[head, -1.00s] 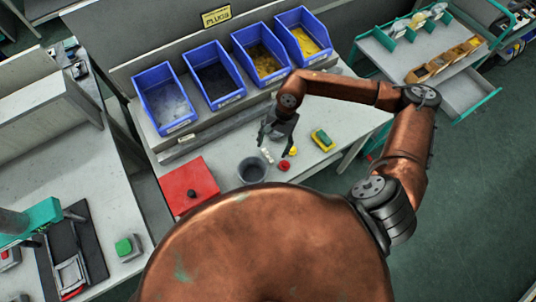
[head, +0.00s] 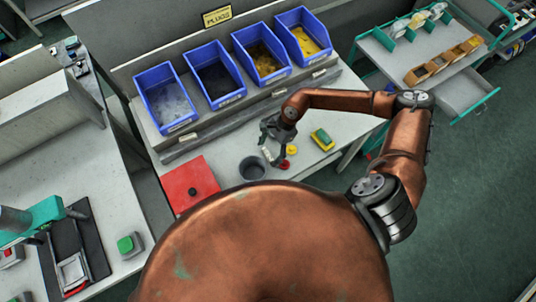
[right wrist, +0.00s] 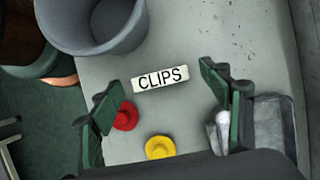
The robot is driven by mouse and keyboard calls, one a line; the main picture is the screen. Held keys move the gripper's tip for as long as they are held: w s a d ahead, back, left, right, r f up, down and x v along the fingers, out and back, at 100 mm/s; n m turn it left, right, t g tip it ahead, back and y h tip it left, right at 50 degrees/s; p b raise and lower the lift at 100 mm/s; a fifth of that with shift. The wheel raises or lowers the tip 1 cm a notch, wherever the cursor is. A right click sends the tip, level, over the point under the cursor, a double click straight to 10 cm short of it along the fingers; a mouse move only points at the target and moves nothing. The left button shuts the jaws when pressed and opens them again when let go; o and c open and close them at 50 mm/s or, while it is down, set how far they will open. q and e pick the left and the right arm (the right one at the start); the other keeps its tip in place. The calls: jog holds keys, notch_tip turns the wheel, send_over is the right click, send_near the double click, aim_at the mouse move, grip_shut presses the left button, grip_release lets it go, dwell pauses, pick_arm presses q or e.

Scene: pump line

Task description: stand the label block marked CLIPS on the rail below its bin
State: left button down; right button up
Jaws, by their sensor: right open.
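The label block marked CLIPS (right wrist: 160,79) is a small white block lying on the grey bench, its text facing up, in the right wrist view. My right gripper (right wrist: 160,92) is open, with its green-padded fingers to either side of the block in that view and nothing held. In the head view the right gripper (head: 274,154) hangs over the bench and largely hides the block. The rail (head: 225,122) runs below several blue bins (head: 167,99) and carries small white labels. I cannot read which bin is for clips. My left gripper is not in view.
A grey cup (head: 252,168) stands left of the gripper; a red plate with a black knob (head: 190,184) lies farther left. A red piece (right wrist: 126,116) and a yellow piece (right wrist: 159,147) lie near the block. A green-and-yellow item (head: 322,139) lies to the right.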

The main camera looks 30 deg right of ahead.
jog(key=c, duration=1.1)
jog(key=shift+c, duration=0.2)
